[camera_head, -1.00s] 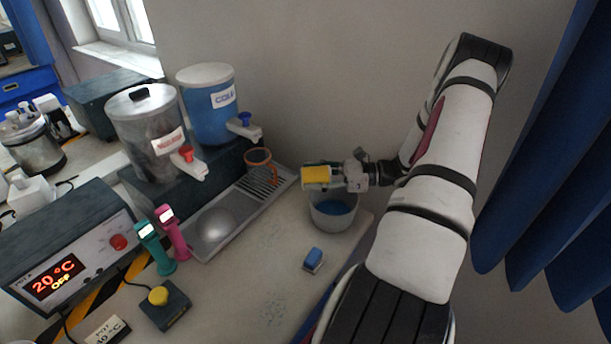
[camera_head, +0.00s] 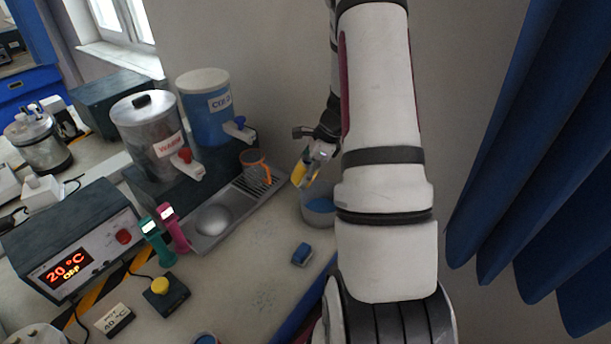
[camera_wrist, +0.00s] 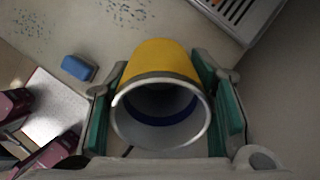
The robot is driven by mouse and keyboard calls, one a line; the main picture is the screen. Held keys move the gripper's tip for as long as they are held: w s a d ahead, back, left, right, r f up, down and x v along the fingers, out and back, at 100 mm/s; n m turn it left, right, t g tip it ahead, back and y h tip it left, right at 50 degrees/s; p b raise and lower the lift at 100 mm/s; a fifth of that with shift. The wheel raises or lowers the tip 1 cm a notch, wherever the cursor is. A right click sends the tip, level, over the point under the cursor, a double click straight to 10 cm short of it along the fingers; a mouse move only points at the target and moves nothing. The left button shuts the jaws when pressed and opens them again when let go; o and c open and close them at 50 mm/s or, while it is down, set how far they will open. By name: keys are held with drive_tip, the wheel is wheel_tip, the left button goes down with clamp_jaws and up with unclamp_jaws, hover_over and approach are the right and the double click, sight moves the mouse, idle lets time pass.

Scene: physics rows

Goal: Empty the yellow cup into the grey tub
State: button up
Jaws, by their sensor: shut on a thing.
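The yellow cup (camera_head: 300,173) is held tilted near the upper left rim of the grey tub (camera_head: 316,220) in the head view. My gripper (camera_head: 313,162) is shut on it. In the wrist view the cup (camera_wrist: 160,62) sits between both fingers, its round mouth facing the camera. Its inside shows a pale wall, a blue band and a dark bottom; I cannot tell whether anything is left in it. The tub holds something blue and is partly hidden behind my arm. The tub is not clear in the wrist view.
An orange mug (camera_head: 254,168) stands on the drip grille left of the tub, below the blue cold dispenser (camera_head: 207,112) and the metal dispenser (camera_head: 150,130). A blue block (camera_head: 301,255) lies in front of the tub. Blue curtains (camera_head: 520,150) hang at right.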

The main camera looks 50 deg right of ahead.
drive_tip(key=shift+s+d+r+g+h, duration=0.15)
drive_tip(key=shift+r+g+h, duration=0.4)
drive_tip(key=shift+g, duration=0.05)
drive_tip(key=shift+s+d+r+g+h, duration=0.2)
drive_tip(key=shift+r+g+h, duration=0.3)
drive_tip(key=shift+g, duration=0.1)
drive_tip(key=shift+s+d+r+g+h, duration=0.15)
drive_tip(key=shift+r+g+h, duration=0.4)
drive_tip(key=shift+g, duration=0.05)
